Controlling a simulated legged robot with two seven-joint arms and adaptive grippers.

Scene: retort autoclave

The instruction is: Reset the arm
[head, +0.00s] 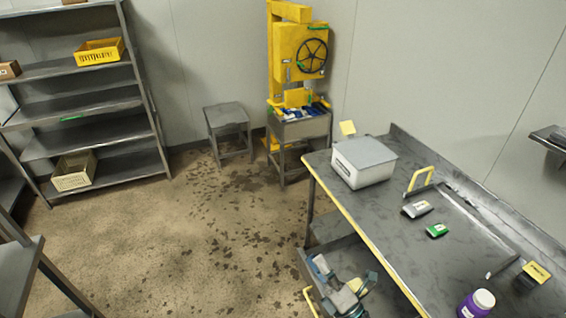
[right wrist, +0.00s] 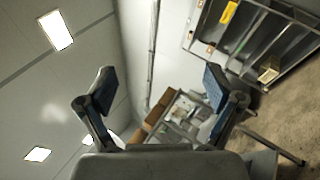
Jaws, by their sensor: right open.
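My right gripper (head: 343,275) shows at the bottom of the head view, in front of the steel workbench (head: 385,243) and low beside its yellow front edge. In the right wrist view the two fingers of this gripper (right wrist: 158,88) stand wide apart with nothing between them. The gripper is open and empty. My left gripper is not in view.
On the bench are a grey-lidded white box (head: 364,162), a purple bottle (head: 477,303) and a green pack (head: 437,230). A yellow machine (head: 302,50) and a stool (head: 228,120) stand at the back. Shelving (head: 90,103) is left; stained floor (head: 215,235) is clear.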

